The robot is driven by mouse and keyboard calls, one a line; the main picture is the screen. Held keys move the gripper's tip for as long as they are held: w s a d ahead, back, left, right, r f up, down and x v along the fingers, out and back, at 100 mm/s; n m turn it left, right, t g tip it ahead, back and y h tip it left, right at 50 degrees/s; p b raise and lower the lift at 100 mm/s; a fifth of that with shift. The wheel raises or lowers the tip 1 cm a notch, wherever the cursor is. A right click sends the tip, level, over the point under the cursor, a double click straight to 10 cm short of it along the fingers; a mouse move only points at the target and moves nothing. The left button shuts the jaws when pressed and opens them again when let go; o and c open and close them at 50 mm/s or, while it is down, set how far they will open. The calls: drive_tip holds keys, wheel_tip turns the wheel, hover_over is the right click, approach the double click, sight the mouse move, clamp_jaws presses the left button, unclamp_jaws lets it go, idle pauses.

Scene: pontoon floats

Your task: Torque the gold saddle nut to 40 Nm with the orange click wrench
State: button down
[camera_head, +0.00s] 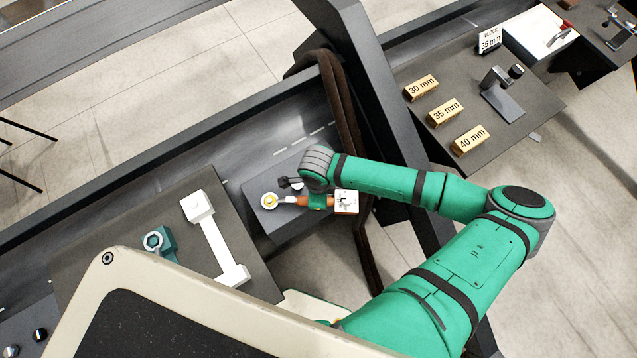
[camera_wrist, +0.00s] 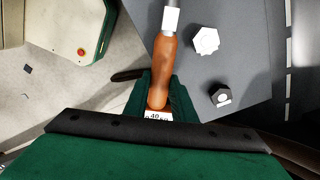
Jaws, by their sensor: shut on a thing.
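The orange click wrench (camera_head: 302,201) lies level over a grey plate, its pale shaft pointing left. Its orange handle also shows in the wrist view (camera_wrist: 160,75), with a white collar and a label reading 40 at its near end. My gripper (camera_head: 318,201) is shut on the handle; its green fingers (camera_wrist: 160,95) flank it in the wrist view. The gold saddle nut (camera_head: 270,201) sits on a pale round base at the plate's left. The shaft's far end reaches beside or onto the nut; I cannot tell whether it is seated. The wrench head is outside the wrist view.
A white hex piece (camera_wrist: 205,40) and a dark hex piece (camera_wrist: 220,96) stand right of the handle. A dark hose (camera_head: 345,115) hangs nearby. Gold blocks (camera_head: 445,112) lie on the right-hand bench. A white bar (camera_head: 216,240) and teal tool (camera_head: 158,241) are at left.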

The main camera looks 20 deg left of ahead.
drive_tip(key=shift+s+d+m, duration=0.2)
drive_tip(key=shift+s+m, duration=0.6)
drive_tip(key=shift+s, duration=0.2)
drive_tip(key=shift+s+d+m, duration=0.15)
drive_tip(key=shift+s+m, duration=0.65)
drive_tip(key=shift+s, duration=0.15)
idle(1.3)
drive_tip(key=shift+s, duration=0.25)
drive_tip(key=shift+s+m, duration=0.3)
drive_tip(key=shift+s, duration=0.05)
drive_tip(key=shift+s+m, duration=0.5)
drive_tip(key=shift+s, duration=0.05)
idle(0.4)
drive_tip(key=shift+s+a+m, duration=0.15)
drive_tip(key=shift+s+m, duration=0.4)
drive_tip(key=shift+s, duration=0.15)
drive_tip(key=shift+s+a+m, duration=0.15)
drive_tip(key=shift+s+m, duration=0.4)
drive_tip(key=shift+s, duration=0.1)
idle(0.8)
drive_tip(key=shift+w+d, duration=0.1)
drive_tip(key=shift+w, duration=0.05)
drive_tip(key=shift+w+d+n, duration=0.1)
drive_tip(key=shift+w+n, duration=0.45)
drive_tip(key=shift+n, duration=0.05)
drive_tip(key=shift+r, duration=0.1)
